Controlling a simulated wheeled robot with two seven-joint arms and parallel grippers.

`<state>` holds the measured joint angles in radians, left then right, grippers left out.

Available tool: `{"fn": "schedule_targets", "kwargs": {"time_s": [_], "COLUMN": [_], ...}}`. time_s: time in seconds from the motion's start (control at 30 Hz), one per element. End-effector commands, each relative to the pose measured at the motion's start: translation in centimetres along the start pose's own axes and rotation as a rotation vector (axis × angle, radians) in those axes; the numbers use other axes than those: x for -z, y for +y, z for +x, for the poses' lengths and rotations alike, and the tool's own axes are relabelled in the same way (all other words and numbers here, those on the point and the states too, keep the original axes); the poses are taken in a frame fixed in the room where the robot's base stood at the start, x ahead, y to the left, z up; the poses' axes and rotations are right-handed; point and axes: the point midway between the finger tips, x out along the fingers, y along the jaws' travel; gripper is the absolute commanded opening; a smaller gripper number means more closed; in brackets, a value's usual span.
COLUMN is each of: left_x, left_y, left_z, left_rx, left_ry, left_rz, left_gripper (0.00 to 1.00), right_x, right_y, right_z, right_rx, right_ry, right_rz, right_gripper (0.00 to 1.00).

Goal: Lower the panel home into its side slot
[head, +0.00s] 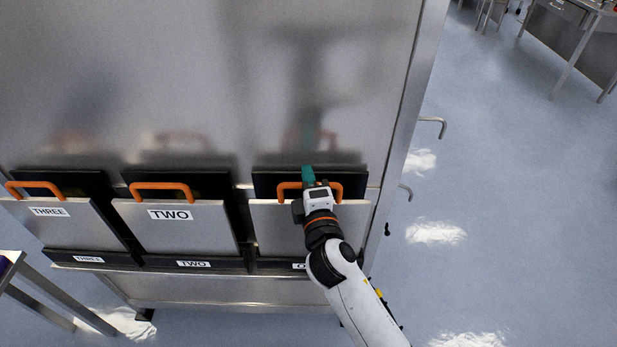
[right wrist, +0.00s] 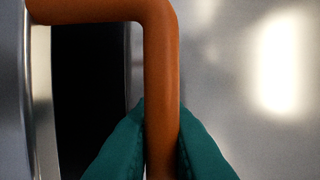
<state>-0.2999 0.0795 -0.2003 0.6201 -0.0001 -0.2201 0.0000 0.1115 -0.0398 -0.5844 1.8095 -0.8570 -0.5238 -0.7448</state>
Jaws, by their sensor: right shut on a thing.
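The right-hand panel (head: 275,226) is a grey plate with an orange handle (head: 289,186) on its top edge. It stands in front of a black slot opening (head: 265,183) in the large metal vessel, and its lower edge meets a dark ledge with a label mostly hidden by my arm. My right gripper (head: 308,178) is at this handle. In the right wrist view its green fingers are shut on the orange handle (right wrist: 162,90), one on each side. Whether the panel is fully seated I cannot tell. My left gripper is not in view.
Panels labelled TWO (head: 180,228) and THREE (head: 70,225), with orange handles, stand to the left in the same row. The metal vessel wall (head: 210,80) rises behind. A small table (head: 25,275) is at lower left. Open floor (head: 480,200) lies to the right.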

Motion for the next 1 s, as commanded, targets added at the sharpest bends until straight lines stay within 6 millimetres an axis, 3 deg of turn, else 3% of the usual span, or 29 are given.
{"fn": "schedule_targets", "kwargs": {"time_s": [0.13,0.17,0.3,0.67,0.77,1.0], "left_x": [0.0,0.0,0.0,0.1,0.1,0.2], "left_y": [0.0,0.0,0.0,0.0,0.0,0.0], "left_z": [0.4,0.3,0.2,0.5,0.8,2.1], "left_rx": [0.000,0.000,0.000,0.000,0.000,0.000], "left_ry": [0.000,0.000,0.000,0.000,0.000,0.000], "left_rz": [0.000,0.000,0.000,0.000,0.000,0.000], "left_gripper": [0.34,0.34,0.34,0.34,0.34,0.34], "right_x": [0.0,0.0,0.0,0.0,0.0,0.0], "right_y": [0.2,0.1,0.1,0.6,0.7,0.7], "right_z": [0.0,0.0,0.0,-0.5,-1.8,-6.9], "right_rx": [0.005,0.005,0.003,-0.003,-0.003,-0.001], "right_ry": [-0.001,-0.001,0.000,0.000,0.001,-0.001], "right_rz": [0.001,0.001,0.001,-0.001,0.000,0.001], "right_gripper": [0.00,0.15,0.38,0.38,0.38,0.38]}}
